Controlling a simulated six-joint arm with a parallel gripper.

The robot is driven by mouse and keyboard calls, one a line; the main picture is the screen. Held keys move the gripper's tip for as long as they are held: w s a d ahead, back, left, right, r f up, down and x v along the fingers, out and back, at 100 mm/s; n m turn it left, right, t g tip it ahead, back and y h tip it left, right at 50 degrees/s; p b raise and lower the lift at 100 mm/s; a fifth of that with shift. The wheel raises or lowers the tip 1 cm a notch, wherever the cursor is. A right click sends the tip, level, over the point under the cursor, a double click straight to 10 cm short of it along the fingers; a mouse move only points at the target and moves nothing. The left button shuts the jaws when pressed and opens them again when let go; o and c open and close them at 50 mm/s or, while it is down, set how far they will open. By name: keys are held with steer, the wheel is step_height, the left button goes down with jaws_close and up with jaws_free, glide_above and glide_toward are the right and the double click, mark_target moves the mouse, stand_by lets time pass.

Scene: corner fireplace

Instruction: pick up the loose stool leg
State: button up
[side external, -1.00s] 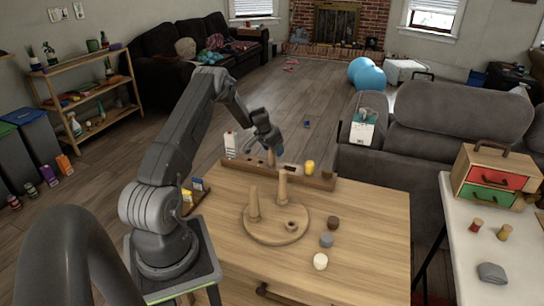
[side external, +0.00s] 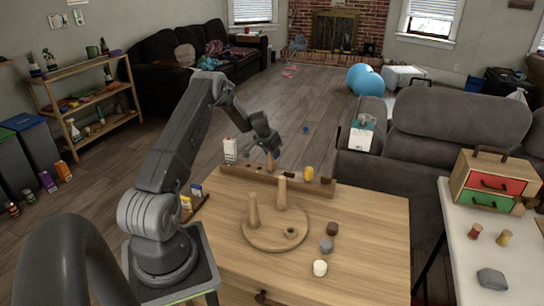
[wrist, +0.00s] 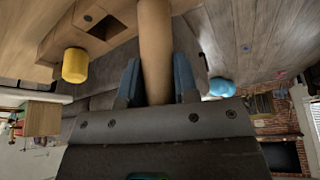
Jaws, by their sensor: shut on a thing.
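The loose stool leg (wrist: 155,45) is a tan wooden rod. In the wrist view it stands between the two blue fingers of my gripper (wrist: 155,84), which are closed on it. In the side view my gripper (side external: 268,150) is over the wooden rack at the table's back edge, and the leg (side external: 270,162) shows below it. I cannot tell whether its lower end touches the rack. The round stool seat (side external: 262,238) lies on the table with two legs (side external: 253,210) (side external: 282,193) upright in it and an empty socket (side external: 290,232).
The wooden rack (side external: 320,188) holds a yellow cylinder (side external: 309,173) and stands near a white carton (side external: 230,150). Brown (side external: 332,229), grey (side external: 326,245) and white (side external: 320,268) pieces lie right of the seat. The table's right side (side external: 380,235) is clear. A grey sofa stands behind.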

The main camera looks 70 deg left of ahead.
step_height(320, 180, up, 3)
steer(key=shift+f, duration=0.1)
steer(key=s+a+r, duration=0.3)
steer(key=s+r, duration=0.8)
steer(key=r, duration=0.1)
steer(key=w+d+m+g+h, duration=0.1)
steer(key=w+d+m+h, duration=0.15)
steer(key=d+m, duration=1.05)
steer(key=w+d+m+g+h, duration=0.1)
steer(key=d+m+h, duration=0.25)
steer(key=d, duration=1.85)
step_height(320, 180, down, 6)
steer(key=shift+d+m, duration=0.2)
steer(key=shift+m, duration=0.25)
steer(key=shift+f, duration=0.15)
step_height(320, 180, down, 6)
steer(key=shift+f, duration=0.15)
